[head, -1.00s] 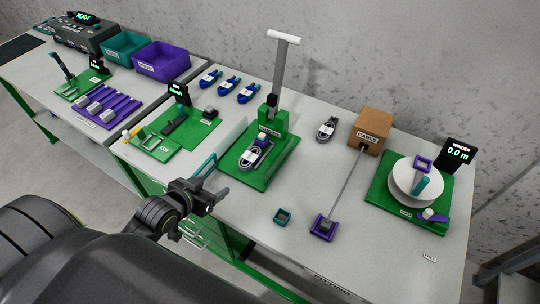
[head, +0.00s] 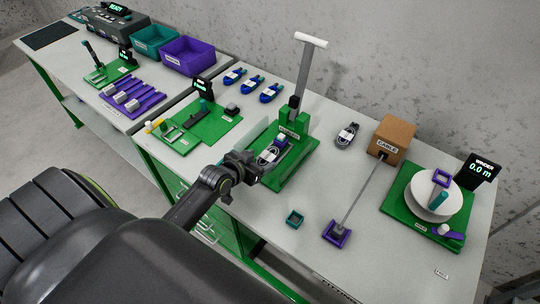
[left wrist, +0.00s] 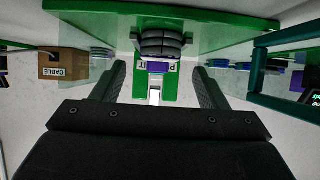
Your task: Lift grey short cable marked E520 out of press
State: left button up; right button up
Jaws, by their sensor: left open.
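A grey coiled cable (head: 268,155) with a white tag lies in the green press (head: 292,127), by a small purple block. I cannot read its marking. In the left wrist view the grey coils (left wrist: 162,42) show just beyond the fingers, roughly centred between them, with the purple block (left wrist: 158,66) beside them. My left gripper (head: 254,166) is at the front edge of the press base, open and empty, close to the cable but apart from it as far as I can see. Its fingertips (left wrist: 158,75) are spread wide. My right gripper is not in view.
The press's tall lever (head: 303,70) stands behind the cable. Another grey cable (head: 347,135) lies right of the press, near the brown cable box (head: 391,139). A clear panel and teal frame (left wrist: 262,65) flank the gripper.

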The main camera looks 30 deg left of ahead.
aim_at(271, 152)
pick_arm(q)
jog(key=shift+w+r+p+x, duration=0.1)
jog(key=shift+r+p+x, duration=0.05)
jog(key=shift+x, duration=0.8)
jog(key=shift+w+r+p+x, duration=0.1)
jog(key=shift+r+p+x, duration=0.05)
jog(key=shift+x, duration=0.8)
jog(key=shift+r+p+x, duration=0.1)
jog(key=shift+p+x, duration=0.05)
jog(key=shift+x, duration=0.8)
jog(key=shift+d, duration=0.1)
jog(key=shift+r, duration=0.1)
jog(key=c, duration=1.1)
